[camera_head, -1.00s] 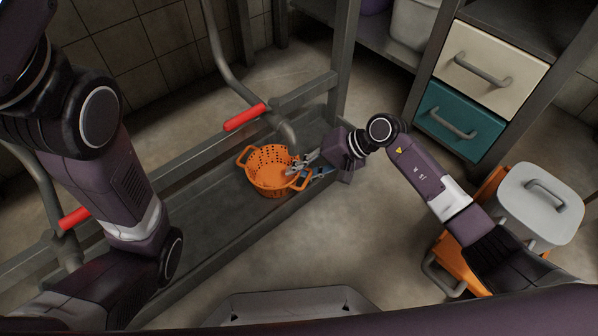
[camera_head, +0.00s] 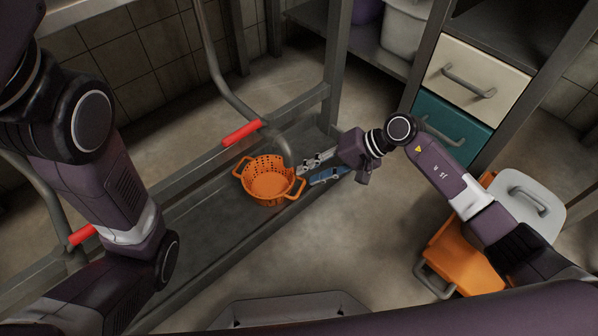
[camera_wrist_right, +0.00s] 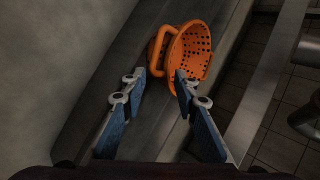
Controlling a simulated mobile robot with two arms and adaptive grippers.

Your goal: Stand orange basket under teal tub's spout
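The orange basket (camera_head: 268,183) stands upright on the long grey trough-like shelf (camera_head: 215,228), its perforated wall and two loop handles showing. A curved grey spout pipe (camera_head: 284,150) with a red grip ends right by the basket's back right rim. In the right wrist view the basket (camera_wrist_right: 190,55) lies beyond the fingertips, one handle towards me. My left gripper is out of view; the teal tub is not visible.
A cabinet with a cream drawer (camera_head: 474,80) and a teal drawer (camera_head: 452,125) stands at the right. A second red-gripped pipe (camera_head: 82,235) is at the left. The floor between is clear.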

